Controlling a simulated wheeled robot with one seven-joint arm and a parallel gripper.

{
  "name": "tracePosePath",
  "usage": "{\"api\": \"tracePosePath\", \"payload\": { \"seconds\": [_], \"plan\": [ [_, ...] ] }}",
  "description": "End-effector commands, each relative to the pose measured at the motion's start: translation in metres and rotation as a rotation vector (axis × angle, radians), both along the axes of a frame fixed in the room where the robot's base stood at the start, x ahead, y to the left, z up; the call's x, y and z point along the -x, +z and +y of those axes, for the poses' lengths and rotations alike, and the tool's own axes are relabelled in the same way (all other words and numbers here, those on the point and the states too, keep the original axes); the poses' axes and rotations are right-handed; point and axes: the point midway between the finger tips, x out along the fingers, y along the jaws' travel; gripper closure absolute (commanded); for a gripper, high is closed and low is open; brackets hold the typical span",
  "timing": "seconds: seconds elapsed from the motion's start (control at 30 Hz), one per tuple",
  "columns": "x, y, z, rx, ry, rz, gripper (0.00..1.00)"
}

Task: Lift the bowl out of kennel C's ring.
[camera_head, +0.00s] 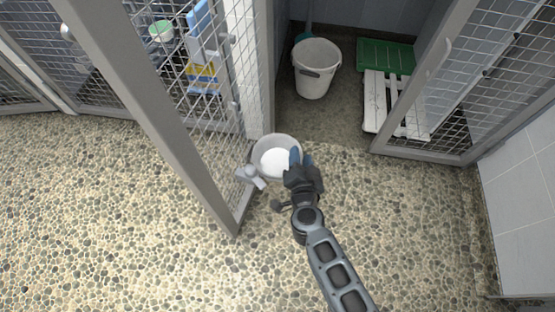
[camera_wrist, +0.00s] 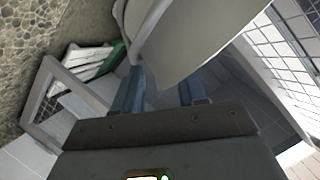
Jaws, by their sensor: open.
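A pale round bowl (camera_head: 277,160) with a white inside sits at the edge of the open mesh door, by a light grey bracket (camera_head: 250,175). The ring itself is hard to tell from the bowl's rim. My gripper (camera_head: 296,159) is at the bowl's right side, its blue fingers by the rim. In the wrist view the bowl (camera_wrist: 195,35) fills the top, large and close. No kennel letter is readable.
The grey-framed mesh door (camera_head: 170,120) stands left of the bowl. A white bucket (camera_head: 317,70) is inside the kennel, with a white slatted pallet (camera_head: 376,103) and a green one (camera_head: 385,54) at right. Another mesh door (camera_head: 450,90) stands at right. The pebbled floor in front is clear.

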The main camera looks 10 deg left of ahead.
Motion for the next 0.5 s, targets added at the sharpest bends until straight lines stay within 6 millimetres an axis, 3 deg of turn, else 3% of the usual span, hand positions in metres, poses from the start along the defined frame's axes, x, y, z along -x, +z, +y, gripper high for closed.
{"api": "tracePosePath", "payload": {
  "seconds": [0.07,0.5],
  "plan": [
    [0.0001,0.0003,-0.0001,0.0,0.0,0.0,0.61],
    [0.0004,0.0001,-0.0001,0.0,0.0,0.0,1.0]
  ]
}}
